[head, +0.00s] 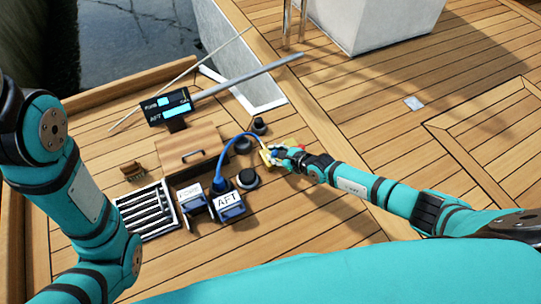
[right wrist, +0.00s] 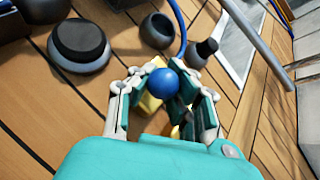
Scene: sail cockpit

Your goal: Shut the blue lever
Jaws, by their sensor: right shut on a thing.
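A yellow part (right wrist: 150,102) shows behind the fingers, and also in the head view (head: 265,156). The rest of the lever is hidden by the gripper, so its angle cannot be told. My left arm shows at the left edge; its gripper is out of view.
Black round fittings (head: 248,178) stand nearby. A PORT box (head: 190,197), a slatted grate (head: 146,211) and a display (head: 167,107) are to the left. Deck at right is mostly clear.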

